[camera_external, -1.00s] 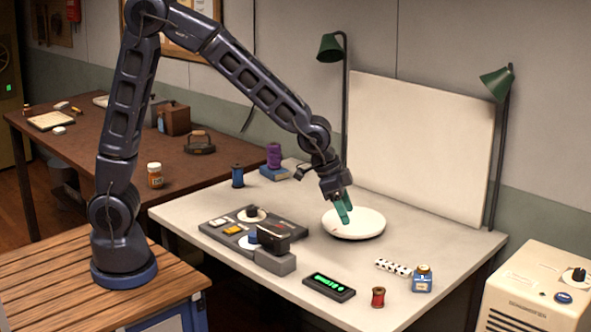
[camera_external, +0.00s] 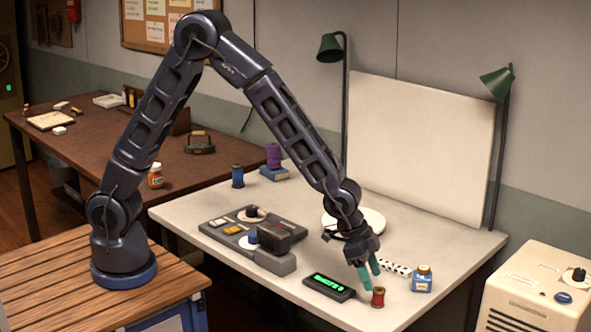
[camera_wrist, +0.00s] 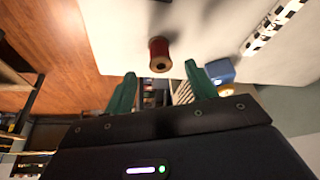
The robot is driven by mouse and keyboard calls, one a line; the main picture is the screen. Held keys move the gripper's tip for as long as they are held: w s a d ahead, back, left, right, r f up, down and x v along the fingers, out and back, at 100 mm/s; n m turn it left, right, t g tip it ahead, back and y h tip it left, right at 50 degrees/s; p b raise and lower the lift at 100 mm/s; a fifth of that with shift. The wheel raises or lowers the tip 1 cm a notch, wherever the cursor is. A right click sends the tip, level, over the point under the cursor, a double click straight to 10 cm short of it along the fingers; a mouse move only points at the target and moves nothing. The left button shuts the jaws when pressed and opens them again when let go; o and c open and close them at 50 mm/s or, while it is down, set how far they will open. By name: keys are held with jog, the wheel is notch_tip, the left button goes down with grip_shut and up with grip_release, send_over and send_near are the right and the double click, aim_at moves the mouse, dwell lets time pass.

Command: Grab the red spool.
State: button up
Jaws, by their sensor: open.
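The red spool (camera_external: 378,297) stands upright near the front edge of the pale table. My gripper (camera_external: 369,275) has green fingers and is just above and behind it, tilted down toward it. In the wrist view the spool (camera_wrist: 159,54) appears beyond the fingertips, between the lines of the two fingers. My gripper (camera_wrist: 158,77) is open there, with nothing between its fingers. Whether a finger touches the spool cannot be told from the external view.
A blue ink bottle (camera_external: 422,279) and a black-and-white strip (camera_external: 397,268) lie to the right of my gripper. A black device with a green display (camera_external: 328,287) is to the left. A white round plate (camera_external: 372,221) is behind my arm. The table edge is close in front.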

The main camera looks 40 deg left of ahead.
aim_at(384, 304)
jog(key=shift+d+x, duration=0.2)
jog(key=shift+x, duration=2.55)
jog(key=shift+w+r, duration=0.15)
jog(key=c, duration=1)
